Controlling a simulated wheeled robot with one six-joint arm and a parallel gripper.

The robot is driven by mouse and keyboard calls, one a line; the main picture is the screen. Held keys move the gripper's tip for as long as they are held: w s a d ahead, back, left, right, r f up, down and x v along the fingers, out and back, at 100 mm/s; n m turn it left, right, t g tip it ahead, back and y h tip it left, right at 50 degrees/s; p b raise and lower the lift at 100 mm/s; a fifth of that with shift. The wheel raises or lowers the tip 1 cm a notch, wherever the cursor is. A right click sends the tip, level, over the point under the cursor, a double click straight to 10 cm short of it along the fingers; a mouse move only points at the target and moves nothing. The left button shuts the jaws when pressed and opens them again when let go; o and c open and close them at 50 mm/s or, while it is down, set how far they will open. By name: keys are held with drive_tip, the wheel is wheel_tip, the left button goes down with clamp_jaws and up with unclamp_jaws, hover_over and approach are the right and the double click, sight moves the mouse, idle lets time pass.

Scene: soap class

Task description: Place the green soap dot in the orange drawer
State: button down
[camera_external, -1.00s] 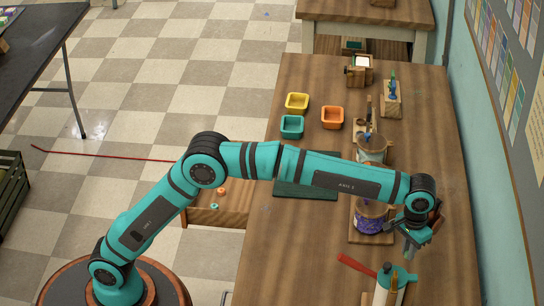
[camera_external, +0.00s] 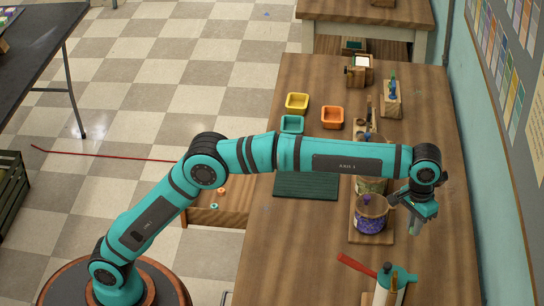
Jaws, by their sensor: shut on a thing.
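My gripper (camera_external: 415,219) is over the right side of the wooden table, to the right of a purple pot. It is shut on a small pale grey-green thing (camera_external: 415,229), partly hidden by the fingers; I cannot tell whether this is the green soap dot. A wooden drawer (camera_external: 234,214) stands open at the table's left side. It has a small orange mark or piece (camera_external: 222,190) and a small teal one (camera_external: 214,206) in it, and my arm partly hides it.
Yellow (camera_external: 297,102), teal (camera_external: 291,124) and orange (camera_external: 332,117) trays stand farther back. The purple pot (camera_external: 370,220) stands on a wooden board. A red-handled tool (camera_external: 355,263) and teal-topped container (camera_external: 400,278) are at the front. A dark green mat (camera_external: 306,187) lies mid-table.

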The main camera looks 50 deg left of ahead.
drive_tip(key=shift+w+a+r, duration=0.15)
drive_tip(key=shift+a+r, duration=0.15)
drive_tip(key=shift+r, duration=0.5)
drive_tip(key=w+a+r+n, duration=0.1)
drive_tip(key=w+a, duration=0.2)
drive_tip(key=a, duration=0.9)
drive_tip(key=w+a+r+n, duration=0.1)
drive_tip(key=w+a+n, duration=0.15)
drive_tip(key=a, duration=0.85)
drive_tip(key=w+a+r+n, duration=0.1)
drive_tip(key=w+a+r, duration=0.15)
drive_tip(key=a, duration=0.95)
drive_tip(key=n, duration=0.4)
hover_over(241, 183)
drive_tip(key=w+d, duration=0.5)
drive_tip(key=w, duration=0.1)
wheel_tip(241, 183, down, 2)
drive_tip(key=s+a+f+n, duration=0.2)
drive_tip(key=s+a+f, duration=0.1)
drive_tip(key=s+a, duration=0.75)
drive_tip(key=shift+w+a+f, duration=0.1)
drive_tip(key=shift+w+f, duration=0.05)
drive_tip(key=shift+f, duration=4.25)
drive_tip(key=shift+w+a+f, duration=0.1)
drive_tip(key=shift+w+f, duration=0.1)
drive_tip(key=shift+f, duration=4.25)
drive_tip(key=shift+w+f, duration=0.15)
drive_tip(key=shift+f, duration=4.25)
